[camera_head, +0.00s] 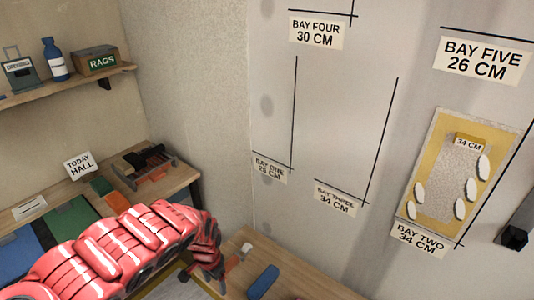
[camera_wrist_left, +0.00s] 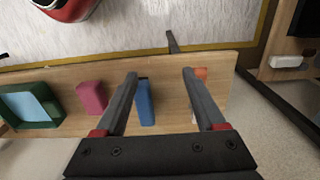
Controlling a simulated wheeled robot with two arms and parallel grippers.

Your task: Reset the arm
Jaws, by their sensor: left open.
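My left arm, red and ribbed, reaches in from the lower left in the head view. My left gripper (camera_head: 217,279) is small and partly hidden there, at the left end of a wooden ledge. In the left wrist view my left gripper (camera_wrist_left: 160,73) is open, its two dark fingers well apart with nothing held. A blue block (camera_wrist_left: 145,103) shows between the fingers, on the wooden ledge (camera_wrist_left: 60,80). An orange item (camera_wrist_left: 201,74) shows by the finger on the right. My right gripper is not in view.
A pink block (camera_wrist_left: 91,97) and a blue-green tray (camera_wrist_left: 32,105) are also on the ledge. The wall has bay labels and a yellow-edged panel (camera_head: 431,127) with white oval pieces. A workbench (camera_head: 182,176) and a shelf (camera_head: 119,69) stand left.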

